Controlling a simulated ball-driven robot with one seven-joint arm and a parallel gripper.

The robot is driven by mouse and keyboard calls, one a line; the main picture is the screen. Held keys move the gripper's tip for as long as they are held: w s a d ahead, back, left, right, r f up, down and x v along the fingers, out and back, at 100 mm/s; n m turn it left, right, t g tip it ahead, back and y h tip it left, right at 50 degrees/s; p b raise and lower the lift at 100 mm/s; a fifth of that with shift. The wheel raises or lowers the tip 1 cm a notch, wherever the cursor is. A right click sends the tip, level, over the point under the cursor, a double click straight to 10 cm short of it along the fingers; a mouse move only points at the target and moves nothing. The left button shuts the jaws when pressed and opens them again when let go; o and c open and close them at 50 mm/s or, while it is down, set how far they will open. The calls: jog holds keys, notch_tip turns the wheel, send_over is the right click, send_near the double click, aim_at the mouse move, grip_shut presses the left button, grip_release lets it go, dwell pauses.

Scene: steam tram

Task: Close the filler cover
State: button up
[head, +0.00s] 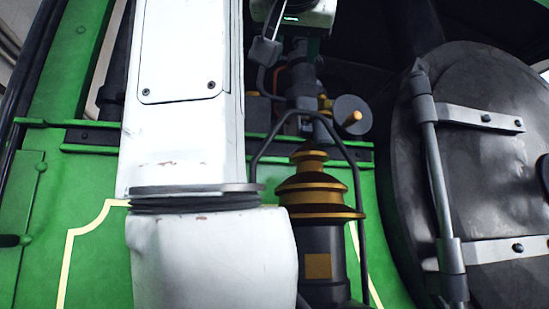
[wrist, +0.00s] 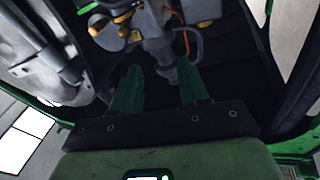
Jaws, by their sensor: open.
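My gripper (wrist: 160,75) shows in the wrist view as two dark green-tinted fingers, spread apart with nothing held between them. A grey metal fitting (wrist: 158,40) with brass-coloured parts stands beyond the fingertips. In the head view, a round grey disc (head: 345,108) with a brass knob stands tilted beside dark pipework; it may be the filler cover, but I cannot tell for certain. The filler opening is not clearly visible. My white arm fills the left middle of the head view, and my fingers cannot be made out there.
A black and brass lantern (head: 319,250) with a wire handle stands in front of the green panel (head: 95,220). A large dark round door (head: 480,180) with metal straps is at right; it also shows at left in the wrist view (wrist: 30,50). Orange piping (wrist: 186,42) runs by the fitting.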

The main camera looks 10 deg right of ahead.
aim_at(322, 96)
jog(key=w+d+f+p, duration=0.1)
jog(key=w+d, duration=0.1)
jog(key=w, duration=0.1)
jog(key=w+d+f+g+p, duration=0.1)
jog(key=w+d, duration=0.2)
jog(key=w+d+m+g+h+p, duration=0.1)
jog(key=w+d+p, duration=0.1)
jog(key=d, duration=0.1)
jog(key=shift+w+f, duration=0.4)
jog(key=shift+c, duration=0.2)
grip_shut()
